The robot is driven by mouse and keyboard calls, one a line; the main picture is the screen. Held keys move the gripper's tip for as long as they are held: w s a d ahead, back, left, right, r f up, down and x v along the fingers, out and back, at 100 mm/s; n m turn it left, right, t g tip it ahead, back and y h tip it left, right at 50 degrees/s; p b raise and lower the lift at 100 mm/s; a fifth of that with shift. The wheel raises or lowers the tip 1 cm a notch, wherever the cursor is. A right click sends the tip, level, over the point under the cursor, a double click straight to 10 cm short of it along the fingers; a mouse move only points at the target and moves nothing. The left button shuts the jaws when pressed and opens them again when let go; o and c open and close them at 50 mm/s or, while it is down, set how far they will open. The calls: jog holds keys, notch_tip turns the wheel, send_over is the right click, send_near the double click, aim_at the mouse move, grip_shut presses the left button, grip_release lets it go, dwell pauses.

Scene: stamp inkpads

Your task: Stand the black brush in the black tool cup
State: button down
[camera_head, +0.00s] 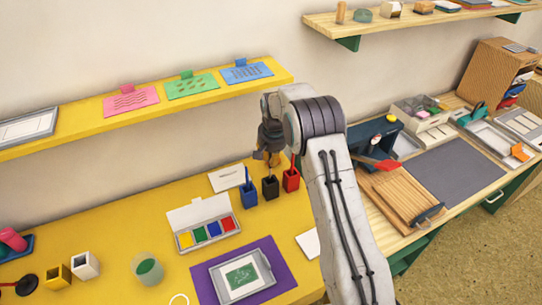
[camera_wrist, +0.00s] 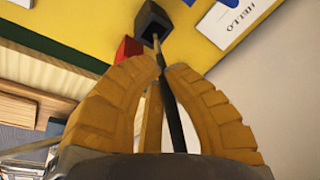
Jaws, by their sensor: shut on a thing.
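The black tool cup (camera_head: 270,189) stands on the yellow table between a blue cup and a red cup. In the wrist view, the black cup (camera_wrist: 151,17) is at the top centre, its square opening facing the camera. My gripper (camera_head: 267,158) is just above it in the head view. In the wrist view, my gripper's yellow fingers (camera_wrist: 163,66) are shut on the thin black brush (camera_wrist: 173,115). The brush's far end overlaps the cup's opening; I cannot tell how deep it is. The fingers hide part of the brush.
The blue cup (camera_head: 249,196) holds a blue brush, and the red cup (camera_head: 291,181) stands close on the right. A HELLO card (camera_head: 226,178) lies behind. A paint box (camera_head: 203,223) is in front on the left. A shelf (camera_head: 150,108) runs along the wall.

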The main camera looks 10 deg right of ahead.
notch_tip(320, 180, down, 6)
jog(key=b, duration=0.6)
jog(key=shift+f, duration=0.25)
jog(key=c, duration=1.3)
grip_release()
jog(key=shift+r, duration=0.1)
jog(key=r, duration=0.4)
jog(key=s+r, duration=0.1)
jog(key=r, duration=0.2)
jog(key=s+r, duration=0.1)
jog(key=r, duration=0.3)
jog(key=shift+s+r, duration=0.1)
jog(key=shift+r, duration=0.2)
